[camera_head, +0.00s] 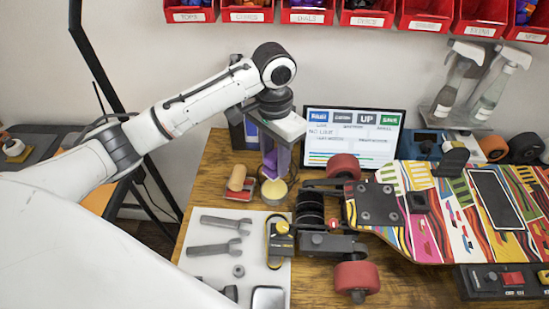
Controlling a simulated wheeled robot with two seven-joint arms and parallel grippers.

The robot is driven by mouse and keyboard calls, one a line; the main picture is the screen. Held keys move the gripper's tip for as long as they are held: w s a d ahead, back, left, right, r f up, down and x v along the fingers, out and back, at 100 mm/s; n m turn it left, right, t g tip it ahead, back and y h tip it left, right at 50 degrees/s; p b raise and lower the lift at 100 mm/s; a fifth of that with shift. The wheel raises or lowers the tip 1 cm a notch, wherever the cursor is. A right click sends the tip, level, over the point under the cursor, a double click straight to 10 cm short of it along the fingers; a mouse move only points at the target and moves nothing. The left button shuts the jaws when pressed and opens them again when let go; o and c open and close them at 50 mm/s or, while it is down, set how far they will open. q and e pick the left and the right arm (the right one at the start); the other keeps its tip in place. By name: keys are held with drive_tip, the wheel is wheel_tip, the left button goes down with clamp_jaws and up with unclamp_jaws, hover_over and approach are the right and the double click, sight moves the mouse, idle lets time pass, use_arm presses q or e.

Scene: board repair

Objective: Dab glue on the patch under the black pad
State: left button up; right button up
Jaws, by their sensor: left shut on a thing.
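My left gripper (275,165) points down at the back of the table, left of the screen. It is shut on a purple thing (277,160), partly hidden between the fingers. Its lower end is at or just above a round pot with a pale yellow top (273,190); I cannot tell if they touch. A colourfully striped skateboard deck (450,232) lies to the right. I cannot make out a patch under the pad. My right gripper is not in view.
A grey tool mat (205,262) holds wrenches and a yellow-black tool (280,240). A red-wheeled truck (356,277) is at the deck's left end. A screen (352,140) and spray bottles (495,85) stand behind. A tan-topped stamp-like block (237,178) is left of the pot.

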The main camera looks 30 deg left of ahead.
sight(274, 169)
use_arm(q)
drive_tip(key=shift+w+a+f, duration=0.15)
drive_tip(key=shift+f, duration=0.25)
drive_tip(key=shift+w+a+f, duration=0.15)
drive_tip(key=shift+f, duration=0.2)
drive_tip(key=shift+f+m, duration=0.3)
drive_tip(key=shift+f, duration=2.6)
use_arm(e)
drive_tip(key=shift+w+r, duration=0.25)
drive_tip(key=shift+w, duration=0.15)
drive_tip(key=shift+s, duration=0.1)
use_arm(q)
drive_tip(key=shift+f, duration=0.65)
drive_tip(key=shift+r, duration=0.1)
drive_tip(key=shift+r, duration=3.5)
